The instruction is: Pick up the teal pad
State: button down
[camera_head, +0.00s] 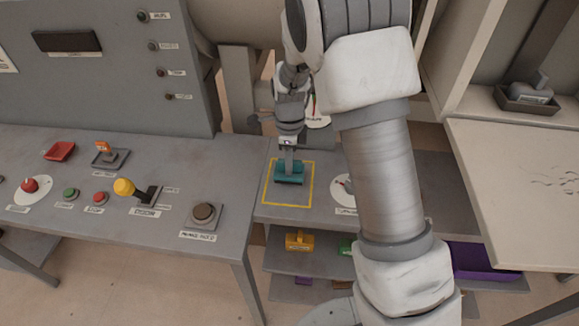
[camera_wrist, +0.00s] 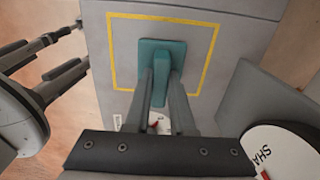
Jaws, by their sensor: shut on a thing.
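The teal pad (camera_head: 290,177) is at the yellow outlined square (camera_head: 268,201) on the grey table's right part. In the wrist view the teal pad (camera_wrist: 150,72) shows inside the yellow outline (camera_wrist: 213,45), with a raised grip on top. My gripper (camera_head: 289,162) is above the pad with its fingers pointing down. In the wrist view my gripper (camera_wrist: 163,80) is shut on the pad's raised grip. I cannot tell whether the pad touches the table. My arm covers part of the table to the right.

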notch_tip(320, 180, up, 2)
jog(key=shift+w+r, duration=0.1)
jog(key=s+d+r, duration=0.6)
jog(key=s, duration=0.4)
jog(key=shift+d+r, duration=0.25)
jog(key=shift+r, duration=0.1)
jog(key=c, duration=1.4)
grip_release()
grip_shut()
